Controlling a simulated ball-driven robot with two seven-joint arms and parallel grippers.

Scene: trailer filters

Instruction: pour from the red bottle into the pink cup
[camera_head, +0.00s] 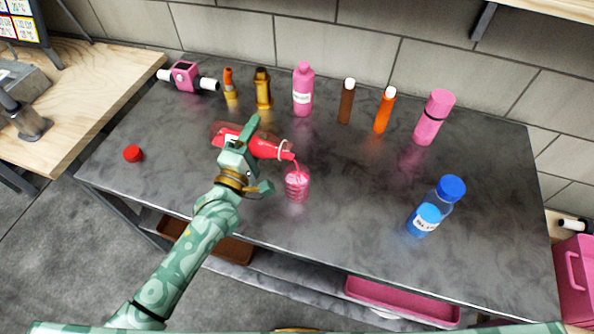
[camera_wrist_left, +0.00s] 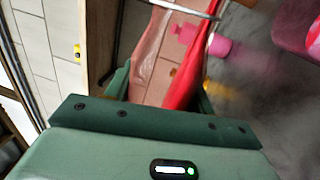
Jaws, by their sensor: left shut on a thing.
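The red bottle (camera_head: 264,149) is tilted on its side with its mouth to the right, above the table. My left gripper (camera_head: 248,158) is shut on it. A thin red stream runs from its mouth down into the pink cup (camera_head: 297,187), which stands upright on the dark table (camera_head: 350,190). The cup is clear with pink-red in it; how full it is I cannot tell. In the left wrist view the red bottle (camera_wrist_left: 185,85) lies between the green fingers, close and blurred. A red cap (camera_head: 132,153) lies at the table's left. My right gripper does not show.
Along the back stand a pink device (camera_head: 185,75), small amber bottles (camera_head: 263,88), a pink bottle (camera_head: 303,90), brown (camera_head: 346,102) and orange (camera_head: 384,110) tubes, and a pink flask (camera_head: 433,117). A blue-capped bottle (camera_head: 437,207) stands right. The table's front middle is clear.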

